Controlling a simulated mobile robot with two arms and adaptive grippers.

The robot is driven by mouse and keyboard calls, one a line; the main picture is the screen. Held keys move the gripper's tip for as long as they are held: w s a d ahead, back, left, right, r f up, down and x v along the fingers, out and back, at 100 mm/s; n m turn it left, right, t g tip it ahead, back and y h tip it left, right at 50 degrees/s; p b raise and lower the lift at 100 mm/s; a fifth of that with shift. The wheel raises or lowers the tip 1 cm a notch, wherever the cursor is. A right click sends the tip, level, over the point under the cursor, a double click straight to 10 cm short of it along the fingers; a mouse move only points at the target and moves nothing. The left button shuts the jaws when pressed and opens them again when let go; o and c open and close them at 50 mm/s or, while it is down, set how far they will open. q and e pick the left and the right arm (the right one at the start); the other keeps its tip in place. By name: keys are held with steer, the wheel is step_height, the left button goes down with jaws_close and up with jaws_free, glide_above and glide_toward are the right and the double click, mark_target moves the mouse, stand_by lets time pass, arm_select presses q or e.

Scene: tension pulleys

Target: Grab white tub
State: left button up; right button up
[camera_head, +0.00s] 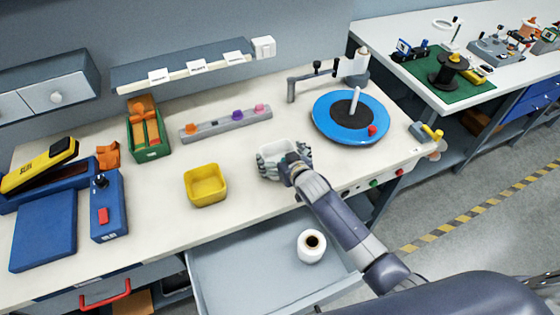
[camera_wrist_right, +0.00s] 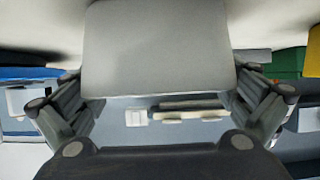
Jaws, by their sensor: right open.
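The white tub (camera_head: 279,147) stands upright on the workbench, right of the yellow tub (camera_head: 206,184). My right gripper (camera_head: 284,161) is at the tub, with its open fingers to the left and right of it. In the right wrist view the tub's pale wall (camera_wrist_right: 158,45) fills the upper middle, and the fingers of my right gripper (camera_wrist_right: 160,100) stand apart on either side. I cannot tell whether the fingers touch the tub. My left gripper is not in view.
A blue turntable (camera_head: 324,126) lies right of the white tub. A grey rail with coloured pegs (camera_head: 225,124) and a green bin (camera_head: 146,146) are behind and left. An open drawer (camera_head: 240,281) below the front edge holds a white spool (camera_head: 311,246).

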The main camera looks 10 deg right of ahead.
steer(key=c, duration=0.8)
steer(key=shift+c, duration=0.2)
steer(key=shift+r, duration=0.1)
